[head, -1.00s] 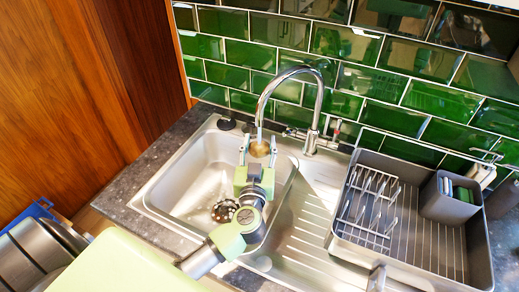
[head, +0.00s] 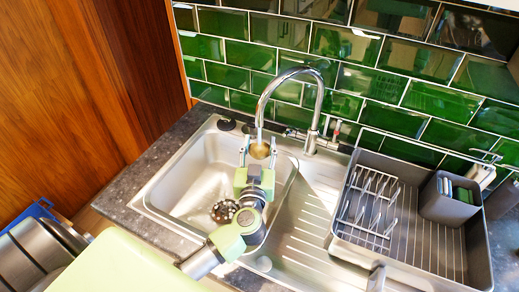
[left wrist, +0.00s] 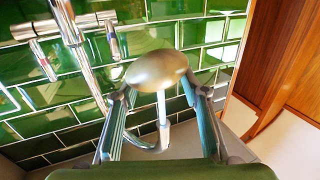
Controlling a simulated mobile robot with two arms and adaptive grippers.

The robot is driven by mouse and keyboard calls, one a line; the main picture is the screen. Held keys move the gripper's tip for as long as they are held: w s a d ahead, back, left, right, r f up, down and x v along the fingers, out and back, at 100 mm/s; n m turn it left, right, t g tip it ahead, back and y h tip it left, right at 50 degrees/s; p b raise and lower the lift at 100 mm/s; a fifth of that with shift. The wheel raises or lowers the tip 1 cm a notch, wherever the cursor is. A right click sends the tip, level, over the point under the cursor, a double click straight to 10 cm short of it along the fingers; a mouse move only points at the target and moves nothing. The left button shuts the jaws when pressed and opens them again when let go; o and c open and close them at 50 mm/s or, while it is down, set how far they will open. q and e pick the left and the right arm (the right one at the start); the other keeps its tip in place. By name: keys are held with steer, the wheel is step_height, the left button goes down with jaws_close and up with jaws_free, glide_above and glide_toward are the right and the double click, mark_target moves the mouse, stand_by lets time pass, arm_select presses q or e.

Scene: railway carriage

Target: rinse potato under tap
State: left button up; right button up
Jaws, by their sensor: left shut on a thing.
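The potato (head: 259,151) is brown and rounded, and it is held above the left part of the sink, directly below the spout of the tap. It also shows in the left wrist view (left wrist: 157,69). My left gripper (head: 259,147) is shut on it, with one finger on each side. The chrome tap (head: 318,108) arches over from the back of the sink. A thin pale stream of water (left wrist: 162,106) runs between the spout and the potato in the left wrist view. My right gripper is not in view.
The steel sink basin (head: 185,170) has a dark drain (head: 223,211) below my arm. A ribbed drainboard (head: 305,240) lies to its right, then a grey dish rack (head: 440,250) with a wire holder and cup. Green tiles (head: 380,85) close off the back.

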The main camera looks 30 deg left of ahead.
arm_select(q)
steer(key=shift+s+d+r+p, duration=0.1)
steer(key=shift+s+d+p, duration=0.05)
steer(key=shift+s+p, duration=0.2)
steer(key=shift+s+d, duration=0.1)
steer(key=shift+s+d, duration=0.15)
steer(key=shift+s, duration=0.05)
steer(key=d+p+v, duration=0.1)
steer(key=p+v, duration=0.2)
steer(key=v, duration=0.5)
steer(key=shift+w, duration=0.1)
steer(key=shift+c, duration=0.2)
